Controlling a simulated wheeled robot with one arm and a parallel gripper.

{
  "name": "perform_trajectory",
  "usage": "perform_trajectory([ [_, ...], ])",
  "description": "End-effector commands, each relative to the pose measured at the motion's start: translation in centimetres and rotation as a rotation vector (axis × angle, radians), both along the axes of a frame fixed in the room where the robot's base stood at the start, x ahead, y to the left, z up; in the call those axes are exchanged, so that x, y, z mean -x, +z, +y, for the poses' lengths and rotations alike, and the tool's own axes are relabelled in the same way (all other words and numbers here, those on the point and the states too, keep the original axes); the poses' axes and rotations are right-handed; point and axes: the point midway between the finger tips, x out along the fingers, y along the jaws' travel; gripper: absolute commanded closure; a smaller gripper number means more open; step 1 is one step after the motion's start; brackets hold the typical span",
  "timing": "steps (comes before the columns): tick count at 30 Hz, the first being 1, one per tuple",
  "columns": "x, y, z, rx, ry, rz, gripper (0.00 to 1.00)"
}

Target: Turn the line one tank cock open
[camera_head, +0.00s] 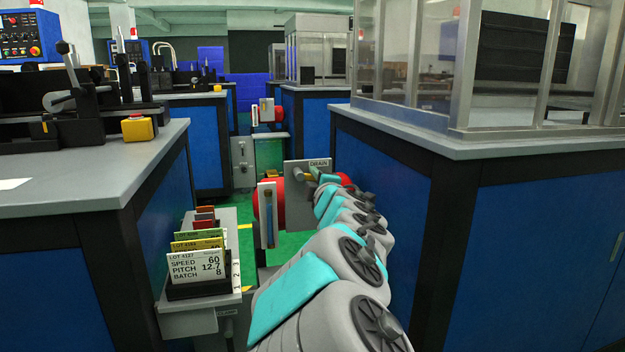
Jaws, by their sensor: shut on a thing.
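A grey plate marked DRAIN (296,167) stands upright beyond the near red tank (279,204), which has a grey sight-gauge panel (265,214) on its front. A small yellowish cock handle (306,175) shows in front of the plate. My gripper (314,175) is at the plate, at the end of my outstretched grey and turquoise arm, and is shut on the cock handle. The fingers are small and partly hidden by my wrist, so the handle's exact angle is hard to tell. The cock's body is mostly hidden.
A second red tank (267,110) with a gauge stands farther down the aisle. A card rack (199,288) with lot cards stands at the near left. Blue-sided benches (45,290) line both sides, with a framed enclosure (455,70) on the right.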

Motion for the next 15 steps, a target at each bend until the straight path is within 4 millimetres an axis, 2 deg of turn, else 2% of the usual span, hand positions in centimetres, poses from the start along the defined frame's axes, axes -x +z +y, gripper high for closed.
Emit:
perform_trajectory([
  [6, -0.01, 0.3, -0.19, 0.127, -0.002, -0.033, 1.0],
  [15, -0.01, 0.57, -0.14, 0.203, -0.001, -0.056, 1.0],
])
